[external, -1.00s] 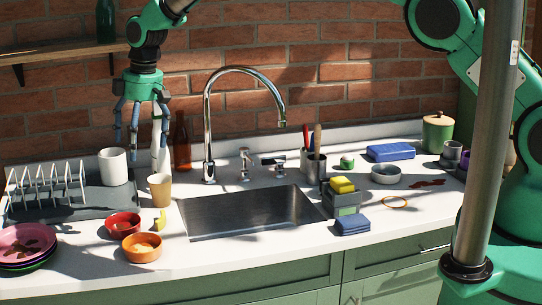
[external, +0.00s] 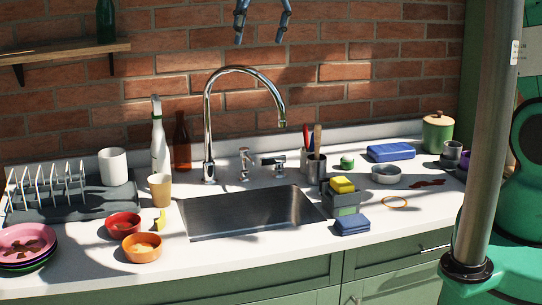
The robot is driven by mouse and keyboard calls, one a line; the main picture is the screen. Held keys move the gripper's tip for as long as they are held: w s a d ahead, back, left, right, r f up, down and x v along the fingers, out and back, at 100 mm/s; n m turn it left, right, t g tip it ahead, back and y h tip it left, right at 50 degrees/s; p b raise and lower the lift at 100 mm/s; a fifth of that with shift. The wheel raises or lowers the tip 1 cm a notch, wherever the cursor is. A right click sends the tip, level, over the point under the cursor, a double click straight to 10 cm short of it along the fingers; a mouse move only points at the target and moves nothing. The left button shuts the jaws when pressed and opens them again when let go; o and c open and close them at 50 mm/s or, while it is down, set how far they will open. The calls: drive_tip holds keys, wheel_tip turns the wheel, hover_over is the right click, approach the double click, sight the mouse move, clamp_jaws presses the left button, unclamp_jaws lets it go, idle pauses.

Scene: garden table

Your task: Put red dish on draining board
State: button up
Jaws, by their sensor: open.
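The red dish (external: 123,225) is a small bowl on the white counter, left of the sink and just behind an orange bowl (external: 142,247). Its inside is partly in shadow. The draining board (external: 80,208) is a dark grey tray at the left, with a white wire plate rack (external: 46,188) and a white mug (external: 113,166) on it. My gripper (external: 258,40) is at the top edge, high above the tap, open and empty. Only its fingers show.
The tap (external: 208,130) rises behind the sink (external: 250,212). A tan cup (external: 160,189), a yellow piece (external: 160,220) and bottles (external: 182,142) stand near the red dish. Stacked plates (external: 27,245) lie at the far left. A sponge caddy (external: 343,197) is right of the sink.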

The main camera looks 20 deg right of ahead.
drive_tip(key=s+d+r+m+t, duration=0.1)
drive_tip(key=s+d+r+m, duration=0.15)
drive_tip(key=s+d, duration=0.35)
drive_tip(key=s+d+r+m, duration=0.1)
drive_tip(key=s+d+r, duration=0.3)
drive_tip(key=d, duration=0.5)
drive_tip(key=s+d+r+m+t, duration=0.1)
drive_tip(key=s+d+r, duration=0.2)
drive_tip(key=s+d, duration=0.3)
drive_tip(key=s+d+f+m+h, duration=0.1)
drive_tip(key=s+d+m, duration=0.1)
drive_tip(key=s+d, duration=0.5)
drive_tip(key=s+d+f+m+t, duration=0.1)
drive_tip(key=s+d+m, duration=0.2)
drive_tip(key=s+d, duration=0.4)
drive_tip(key=s, duration=0.4)
drive_tip(key=shift+s+f+h, duration=0.2)
drive_tip(key=shift+f+h, duration=0.15)
drive_tip(key=shift+h, duration=0.05)
wheel_tip(320, 180, down, 15)
drive_tip(key=b, duration=1.5)
